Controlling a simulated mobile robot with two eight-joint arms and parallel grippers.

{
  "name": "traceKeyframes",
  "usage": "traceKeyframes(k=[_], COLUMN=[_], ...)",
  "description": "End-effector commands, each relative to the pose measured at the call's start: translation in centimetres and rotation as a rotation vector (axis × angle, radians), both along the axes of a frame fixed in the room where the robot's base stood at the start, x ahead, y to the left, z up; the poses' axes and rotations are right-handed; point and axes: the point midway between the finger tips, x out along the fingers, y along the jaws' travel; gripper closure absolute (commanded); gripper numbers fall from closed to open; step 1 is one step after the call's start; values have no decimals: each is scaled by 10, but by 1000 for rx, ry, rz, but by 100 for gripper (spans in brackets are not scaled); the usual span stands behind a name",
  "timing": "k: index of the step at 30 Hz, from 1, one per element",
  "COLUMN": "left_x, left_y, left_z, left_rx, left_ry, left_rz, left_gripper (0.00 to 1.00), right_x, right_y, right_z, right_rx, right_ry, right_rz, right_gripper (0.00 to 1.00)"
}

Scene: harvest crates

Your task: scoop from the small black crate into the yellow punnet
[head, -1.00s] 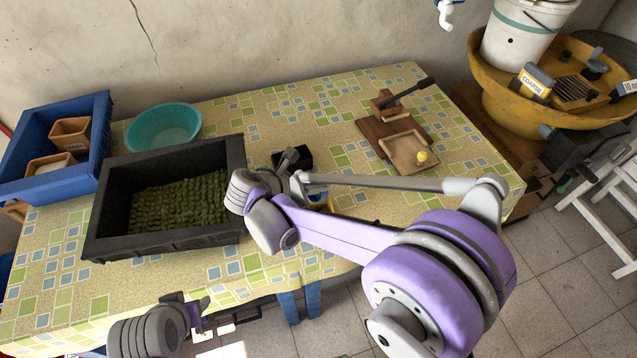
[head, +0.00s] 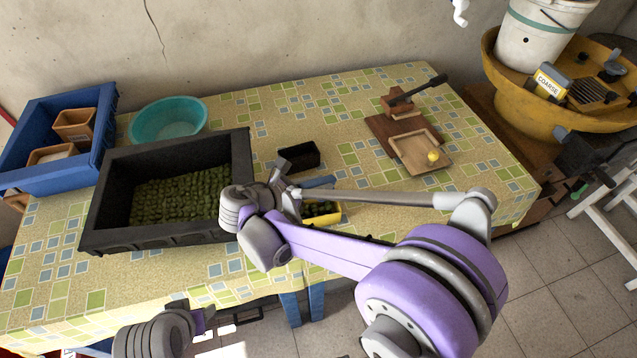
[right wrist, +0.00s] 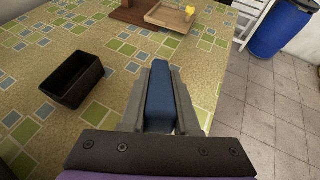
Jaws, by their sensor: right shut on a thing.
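The small black crate (head: 302,161) stands on the table right of the large crate; it also shows in the right wrist view (right wrist: 85,93). Its dark inside looks empty. The yellow punnet (head: 337,217) holds dark green fruit and is partly hidden by my right arm. My right gripper (head: 297,189) is shut on a blue handle (right wrist: 160,95), probably a scoop's, just in front of the small crate and beside the punnet. The tool's other end is hidden. My left gripper (head: 203,319) is low at the front edge, with its fingers unclear.
A large black crate (head: 107,205) of green fruit stands left of my right gripper. Behind it are a teal bowl (head: 167,121) and a blue crate (head: 32,125) with brown boxes. A wooden tray (head: 420,160) sits at right. The table between small crate and tray is clear.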

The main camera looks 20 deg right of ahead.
Motion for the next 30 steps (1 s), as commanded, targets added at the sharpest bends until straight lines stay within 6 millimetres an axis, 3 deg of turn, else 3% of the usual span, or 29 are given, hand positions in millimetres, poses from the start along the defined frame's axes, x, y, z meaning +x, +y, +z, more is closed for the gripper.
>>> traceKeyframes(k=[8,22,30], left_x=[0,8,9], left_y=[0,0,0], left_z=[2,32,33], left_rx=[0,0,0], left_ry=[-1,-16,-17], left_rz=[0,0,0], left_gripper=[50,50,50], right_x=[0,1,0], right_y=[0,0,0], right_z=[2,47,50], right_rx=[0,1,1], right_ry=[0,-1,1], right_rz=[0,0,0], right_gripper=[100,100,100])
